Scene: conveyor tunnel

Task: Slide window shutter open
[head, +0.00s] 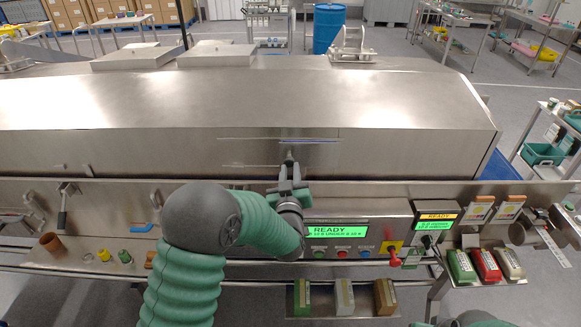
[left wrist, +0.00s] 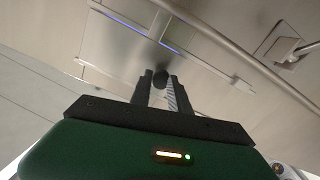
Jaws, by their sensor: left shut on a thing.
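The window shutter (head: 310,156) is a flat metal panel on the front face of the steel tunnel, between an upper and a lower rail. It also shows in the left wrist view (left wrist: 125,45), with a thin bluish-violet line along one edge. My left gripper (head: 288,165) is at the shutter's front. In the left wrist view its two fingers (left wrist: 160,82) are closed around a dark round knob (left wrist: 160,76) on the shutter. The gripper hides part of the panel in the head view, and I cannot tell how wide any gap is. My right gripper is not in view.
The long steel tunnel (head: 200,95) fills the middle. Below it, a control panel (head: 335,237) reads READY. A red-handled switch (head: 394,256) and several coloured blocks sit at the right. A blue-handled tool (head: 139,229) and small cylinders lie left of my arm.

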